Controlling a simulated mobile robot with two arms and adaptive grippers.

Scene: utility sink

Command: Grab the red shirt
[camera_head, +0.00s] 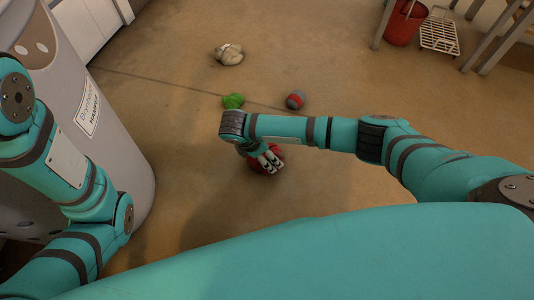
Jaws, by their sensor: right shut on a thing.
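A crumpled red cloth, the red shirt (277,153), shows low over the brown floor near the middle of the head view. My right gripper (270,163) points down at it and is shut on it. The fingers and wrist cover much of the cloth, and I cannot tell whether it is lifted off the floor. My left arm comes in along the left side, but its gripper is out of the picture.
A grey hamper (110,135) stands at the left. A green cloth (233,101), a grey and red bundle (295,100) and a beige cloth (229,55) lie on the floor beyond. A red bucket (405,22) and a white rack (440,33) are at the back right.

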